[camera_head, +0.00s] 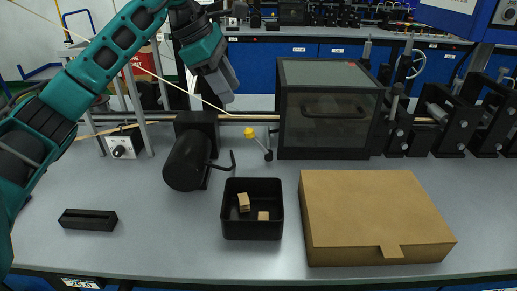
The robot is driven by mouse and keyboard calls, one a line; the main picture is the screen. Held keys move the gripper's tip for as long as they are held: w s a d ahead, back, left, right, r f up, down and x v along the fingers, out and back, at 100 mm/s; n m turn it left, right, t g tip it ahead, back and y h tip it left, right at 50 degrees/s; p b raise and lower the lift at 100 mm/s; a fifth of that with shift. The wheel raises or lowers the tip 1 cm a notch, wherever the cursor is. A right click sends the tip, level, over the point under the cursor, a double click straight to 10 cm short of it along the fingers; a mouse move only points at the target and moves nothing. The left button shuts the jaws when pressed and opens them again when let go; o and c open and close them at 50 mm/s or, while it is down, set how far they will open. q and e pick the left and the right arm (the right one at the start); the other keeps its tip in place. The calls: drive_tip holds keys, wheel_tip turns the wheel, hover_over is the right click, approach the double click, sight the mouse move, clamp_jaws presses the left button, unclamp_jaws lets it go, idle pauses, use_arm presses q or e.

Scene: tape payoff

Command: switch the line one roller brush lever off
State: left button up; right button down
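My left gripper (225,88) hangs high at the upper middle, pointing down. Its fingers overlap in this view, so I cannot tell if it is open or shut. A short lever with a yellow knob (249,132) stands on the bench, tilted to the left, below and right of the gripper and apart from it. A small white box with a black knob (119,151) stands at the left. Upright black levers (395,98) show on the machine at the right. No label shows which lever is the line one roller brush lever. My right gripper is not in view.
A black case with a clear front (330,135) stands right of the yellow knob. A black cylinder with a bent rod (187,162) stands left of it. A black bin (252,230) with small tan blocks, a brown carton (370,215) and a black slotted block (88,220) lie in front.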

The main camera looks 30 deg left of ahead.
sight(248, 131)
use_arm(q)
drive_tip(key=b+x, duration=0.1)
drive_tip(key=x, duration=0.4)
drive_tip(key=b+x, duration=0.1)
drive_tip(key=x, duration=0.4)
drive_tip(key=b+x, duration=0.1)
drive_tip(key=x, duration=0.4)
drive_tip(key=shift+s+a+f+b, duration=0.2)
drive_tip(key=shift+a+f+b, duration=0.1)
drive_tip(key=shift+f, duration=0.25)
clamp_jaws()
